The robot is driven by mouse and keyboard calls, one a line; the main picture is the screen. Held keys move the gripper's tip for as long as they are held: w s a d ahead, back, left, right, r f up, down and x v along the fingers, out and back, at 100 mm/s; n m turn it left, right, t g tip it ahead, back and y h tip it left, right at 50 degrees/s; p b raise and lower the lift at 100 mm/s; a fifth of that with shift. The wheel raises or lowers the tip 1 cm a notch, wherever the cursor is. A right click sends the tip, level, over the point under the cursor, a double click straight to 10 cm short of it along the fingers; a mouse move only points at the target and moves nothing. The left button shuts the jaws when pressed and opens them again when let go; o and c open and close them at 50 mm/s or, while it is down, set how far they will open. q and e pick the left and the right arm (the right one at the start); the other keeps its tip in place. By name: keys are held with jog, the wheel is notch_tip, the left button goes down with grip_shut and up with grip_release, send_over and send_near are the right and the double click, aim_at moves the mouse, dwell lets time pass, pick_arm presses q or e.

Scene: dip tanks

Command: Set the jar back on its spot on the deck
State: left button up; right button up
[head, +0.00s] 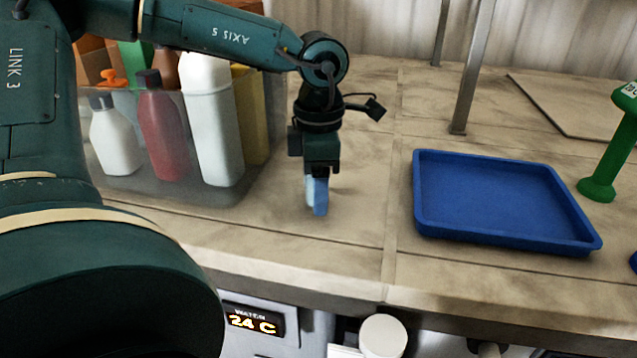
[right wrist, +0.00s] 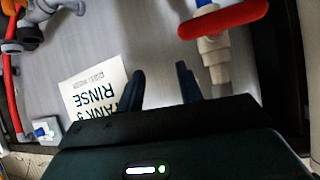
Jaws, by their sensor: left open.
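My left gripper (head: 316,207) points down over the deck (head: 350,235), between the clear bin and the blue tray. It is open, and its blue fingertips are seen nearly edge-on, close to the deck surface. I see nothing held in it. I cannot pick out the jar for certain. A white round-topped object (head: 383,336) shows below the deck's front edge, and I cannot tell what it is. My right gripper (right wrist: 162,80) is open in the right wrist view, with nothing between its fingers.
A clear bin (head: 215,195) of several bottles stands left of my left gripper. A blue tray (head: 425,205) lies to the right, near a green-handled object (head: 605,165) and a metal post (head: 470,75). The right wrist view shows a "TANK 3 RINSE" sign (right wrist: 93,92) and a red-handled valve (right wrist: 225,20).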

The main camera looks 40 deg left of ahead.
pick_arm(q)
notch_tip(320, 180, up, 12)
jog(key=shift+r, duration=0.15)
dwell(0.3)
dwell(0.5)
